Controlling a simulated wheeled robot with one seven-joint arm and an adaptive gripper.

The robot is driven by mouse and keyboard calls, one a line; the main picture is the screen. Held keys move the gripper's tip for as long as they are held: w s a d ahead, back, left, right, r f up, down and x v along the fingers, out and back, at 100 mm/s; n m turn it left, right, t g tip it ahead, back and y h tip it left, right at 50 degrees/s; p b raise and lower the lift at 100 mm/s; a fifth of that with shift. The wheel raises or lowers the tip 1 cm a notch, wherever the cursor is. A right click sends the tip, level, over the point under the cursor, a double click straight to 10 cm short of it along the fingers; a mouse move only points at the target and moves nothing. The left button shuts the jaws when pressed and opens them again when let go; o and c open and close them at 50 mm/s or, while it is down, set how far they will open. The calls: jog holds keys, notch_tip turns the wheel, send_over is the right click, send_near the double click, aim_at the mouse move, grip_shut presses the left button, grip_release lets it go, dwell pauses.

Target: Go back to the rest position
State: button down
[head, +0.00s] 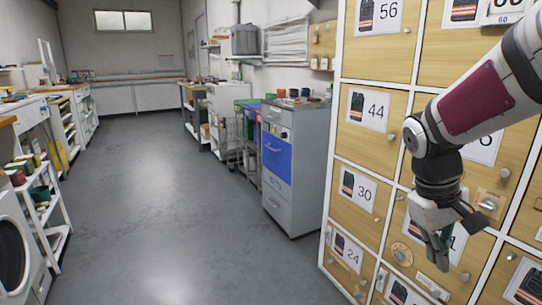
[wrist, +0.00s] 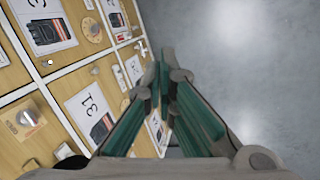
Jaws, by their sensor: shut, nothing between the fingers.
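My gripper (head: 441,244) hangs pointing down at the right of the head view, in front of the wooden lockers (head: 357,146). It is shut and empty. In the wrist view the greenish fingers of my gripper (wrist: 166,75) come together at the middle, with the floor to their right. The locker doors carry number cards, such as 44, 30 and 24 in the head view and 31 in the wrist view. My gripper and arm cover parts of the doors behind them.
A grey cabinet (head: 308,165) with a blue drawer front stands left of the lockers. A white shelf rack (head: 54,213) and a white front-loading machine (head: 14,245) stand at the far left. The grey floor (head: 165,190) between them is clear to the back counter.

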jog(key=s+a+r+t+y, duration=0.1)
jog(key=s+a+y, duration=0.1)
jog(key=s+a, duration=0.75)
jog(key=s+a+r+y, duration=0.1)
jog(key=s+a, duration=0.5)
jog(key=s, duration=0.7)
notch_tip(320, 180, up, 30)
jog(key=t+p, duration=0.3)
jog(key=p, duration=2.4)
jog(key=shift+d+m+t+p, duration=0.15)
jog(key=shift+m+t+p, duration=0.25)
jog(key=shift+f, duration=0.1)
